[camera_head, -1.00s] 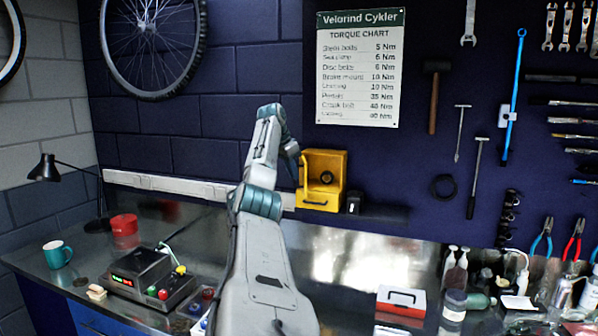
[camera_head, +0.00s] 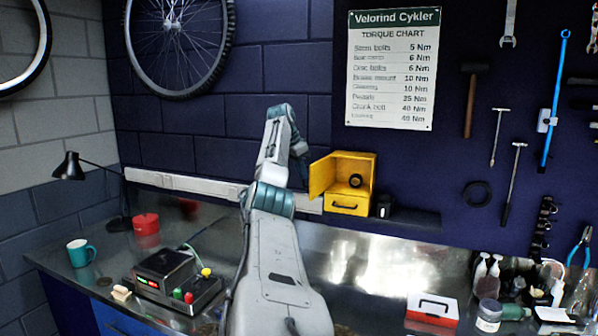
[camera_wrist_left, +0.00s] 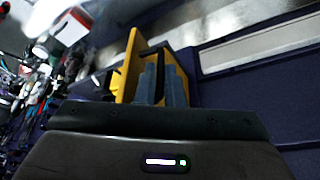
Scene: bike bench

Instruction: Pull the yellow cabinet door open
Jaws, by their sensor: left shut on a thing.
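The yellow cabinet (camera_head: 355,168) is a small box against the dark wall, with a drawer front and dark handle below its open compartment. Its yellow door (camera_head: 321,176) stands open, swung out to the left, and a dark round thing shows inside. My left gripper (camera_head: 301,154) is at the door's outer left side; its fingertips are mostly hidden in the head view. My right gripper is out of view.
A small black item (camera_head: 384,205) stands right of the cabinet on a dark ledge (camera_head: 416,218). A white rail (camera_head: 190,184) runs along the wall to the left. The metal bench below holds a control box (camera_head: 168,270), a teal mug (camera_head: 81,252) and a red-and-white box (camera_head: 433,309).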

